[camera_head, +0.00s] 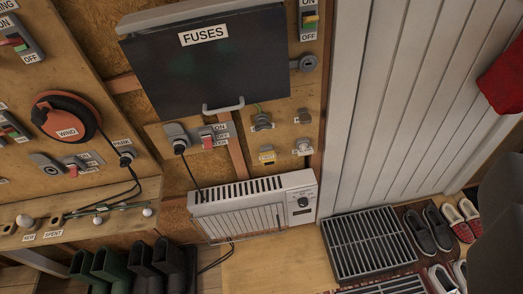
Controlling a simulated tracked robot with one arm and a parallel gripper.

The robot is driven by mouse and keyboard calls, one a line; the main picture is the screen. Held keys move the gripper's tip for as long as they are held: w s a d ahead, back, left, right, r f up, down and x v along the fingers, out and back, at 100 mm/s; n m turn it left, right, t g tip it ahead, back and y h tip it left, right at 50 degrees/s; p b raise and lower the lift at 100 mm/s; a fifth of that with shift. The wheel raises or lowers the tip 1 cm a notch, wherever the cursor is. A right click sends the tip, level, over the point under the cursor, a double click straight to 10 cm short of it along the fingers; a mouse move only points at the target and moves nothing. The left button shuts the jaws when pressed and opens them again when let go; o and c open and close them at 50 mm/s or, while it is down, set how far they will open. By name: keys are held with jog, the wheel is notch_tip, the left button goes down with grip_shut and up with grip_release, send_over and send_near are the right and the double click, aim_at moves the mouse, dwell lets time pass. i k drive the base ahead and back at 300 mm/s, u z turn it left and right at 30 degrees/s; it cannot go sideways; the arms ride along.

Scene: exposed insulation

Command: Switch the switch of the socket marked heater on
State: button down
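A grey socket (223,134) with a red switch lever (207,138) sits on the wooden board below the black FUSES box (196,64). Its labels read ON and OFF; a lower label is too small to read surely. A plug (178,142) is in its left side, and a black cable runs down to a white heater (255,205). I cannot tell the lever's position for certain. My gripper is not recognisable in the view, and nothing touches the socket.
A shelf (80,224) and dark boots (120,264) are at lower left. White panelling (395,100), a floor grate (368,245) and shoes (437,227) are right. A dark grey unidentified shape (503,225) fills the right edge.

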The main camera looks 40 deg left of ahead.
aim_at(208, 145)
jog(key=z, duration=0.3)
jog(key=k, duration=0.9)
jog(key=u, duration=1.6)
jog(key=i, duration=1)
jog(key=z, duration=0.05)
